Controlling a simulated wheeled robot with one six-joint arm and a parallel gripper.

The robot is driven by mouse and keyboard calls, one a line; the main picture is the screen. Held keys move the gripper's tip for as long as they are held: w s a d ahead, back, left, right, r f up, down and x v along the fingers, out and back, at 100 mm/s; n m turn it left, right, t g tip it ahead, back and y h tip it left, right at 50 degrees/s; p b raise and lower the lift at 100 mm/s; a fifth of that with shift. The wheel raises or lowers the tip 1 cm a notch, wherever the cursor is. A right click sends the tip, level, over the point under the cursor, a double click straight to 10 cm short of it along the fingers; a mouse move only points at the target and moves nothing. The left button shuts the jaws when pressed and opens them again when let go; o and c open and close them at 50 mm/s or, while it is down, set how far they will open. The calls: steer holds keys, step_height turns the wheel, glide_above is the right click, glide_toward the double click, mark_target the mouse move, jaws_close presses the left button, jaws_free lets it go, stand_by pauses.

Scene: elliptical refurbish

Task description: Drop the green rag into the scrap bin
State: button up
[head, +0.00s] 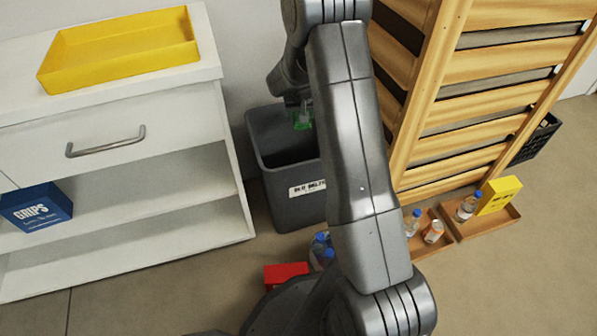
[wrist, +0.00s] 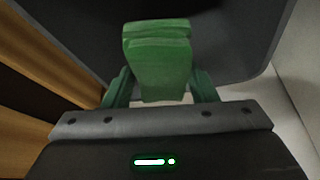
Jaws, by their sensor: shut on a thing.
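The green rag (wrist: 158,65) is held at the fingertips of my gripper (wrist: 160,88) in the wrist view. The rag looks folded, with green parts also showing on both sides by the fingers. In the head view a small bit of the rag (head: 302,121) shows below my gripper. My gripper is over the open top of a grey bin (head: 276,195), near its back. The bin's dark inside also fills much of the wrist view (wrist: 225,45). A white label on the bin's front is partly hidden by my arm, and its words are hard to read.
A white cabinet (head: 190,130) with a yellow tray (head: 120,62) on top and a blue box (head: 37,206) on a shelf stands left of the bin. A slatted wooden piece (head: 455,120) stands right. Shallow trays with bottles, a red box (head: 286,274) and a black crate (head: 535,138) are on the floor.

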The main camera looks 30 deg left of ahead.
step_height(320, 180, down, 5)
steer(key=b, duration=0.3)
steer(key=shift+f, duration=0.2)
steer(key=o, duration=1)
steer(key=shift+o, duration=0.2)
steer(key=p+v, duration=0.4)
steer(key=v, duration=1)
steer(key=shift+f, duration=0.15)
